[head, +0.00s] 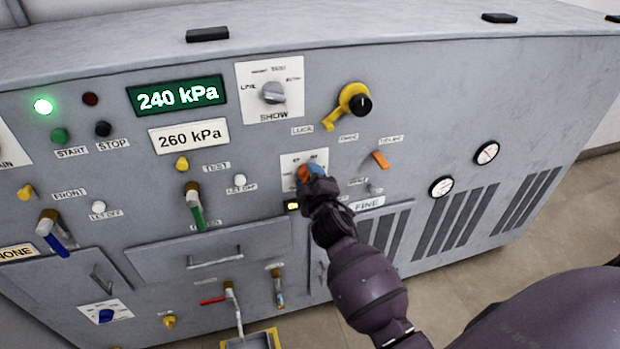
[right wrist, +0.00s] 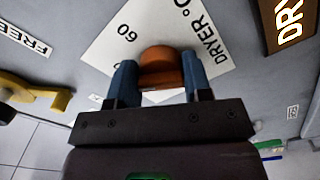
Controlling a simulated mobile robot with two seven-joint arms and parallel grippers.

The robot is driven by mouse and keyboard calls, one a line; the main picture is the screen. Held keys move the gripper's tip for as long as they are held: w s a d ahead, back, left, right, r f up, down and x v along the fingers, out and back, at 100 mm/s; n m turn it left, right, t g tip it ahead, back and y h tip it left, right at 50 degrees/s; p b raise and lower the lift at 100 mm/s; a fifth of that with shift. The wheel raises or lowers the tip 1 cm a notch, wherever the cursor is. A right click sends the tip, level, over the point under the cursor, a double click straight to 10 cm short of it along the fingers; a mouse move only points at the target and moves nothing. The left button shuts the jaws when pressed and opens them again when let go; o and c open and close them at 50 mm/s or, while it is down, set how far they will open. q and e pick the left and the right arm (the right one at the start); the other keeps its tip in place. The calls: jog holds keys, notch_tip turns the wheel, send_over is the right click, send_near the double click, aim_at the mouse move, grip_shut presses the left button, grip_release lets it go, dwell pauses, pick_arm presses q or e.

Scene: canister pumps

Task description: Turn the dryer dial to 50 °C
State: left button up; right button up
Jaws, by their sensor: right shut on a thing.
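The dryer dial is an orange-brown knob (right wrist: 160,64) on a white plate (right wrist: 112,45) lettered "DRYER °C", with "60" readable. My right gripper (right wrist: 160,78) has its two blue fingers on either side of the knob and is shut on it. In the head view the right gripper (head: 311,178) reaches the same plate (head: 290,160) at the middle of the grey panel, and a bit of the orange knob (head: 303,173) shows. Most of the scale and the knob's pointer are hidden, so I cannot read its setting. My left gripper is not in view.
Near the dial are a yellow lever with a black knob (head: 352,103), an orange lever (head: 381,159) and a "FINE" label (head: 367,204). The SHOW selector (head: 272,93) sits above. Displays read 240 kPa (head: 178,96) and 260 kPa (head: 189,136). A green lamp (head: 43,106) is lit.

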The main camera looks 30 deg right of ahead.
jog(key=o, duration=0.9)
jog(key=v, duration=1)
jog(key=shift+s+p, duration=0.4)
